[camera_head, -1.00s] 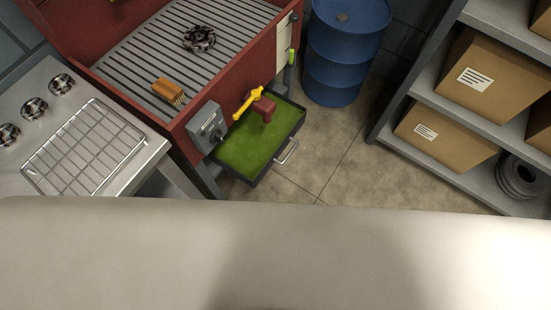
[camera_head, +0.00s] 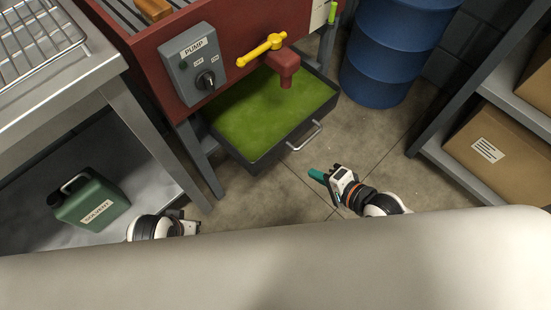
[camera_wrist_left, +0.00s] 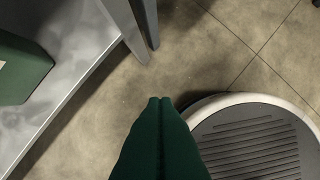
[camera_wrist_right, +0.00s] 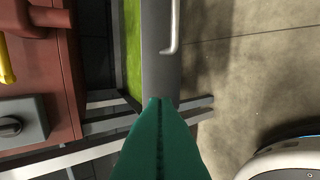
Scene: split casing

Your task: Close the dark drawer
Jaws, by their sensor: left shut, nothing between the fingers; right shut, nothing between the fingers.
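The dark drawer (camera_head: 262,166) stands pulled out under the red wash basin and holds green liquid. A silver bar handle (camera_head: 305,136) is on its front; drawer front (camera_wrist_right: 160,60) and handle also show in the right wrist view. My right gripper (camera_head: 318,175) is shut and empty, in front of the drawer and apart from the handle in the head view. Its teal fingers (camera_wrist_right: 157,110) fill the lower middle of its wrist view. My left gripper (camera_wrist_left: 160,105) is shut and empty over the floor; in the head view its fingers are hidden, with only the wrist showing.
The red basin (camera_head: 150,70) has a pump switch box (camera_head: 192,65) and a yellow-handled tap (camera_head: 262,48) above the drawer. A blue barrel (camera_head: 395,50) stands right of it, with shelves and boxes (camera_head: 490,145) further right. A green solvent can (camera_head: 92,203) sits on the left bench's lower shelf.

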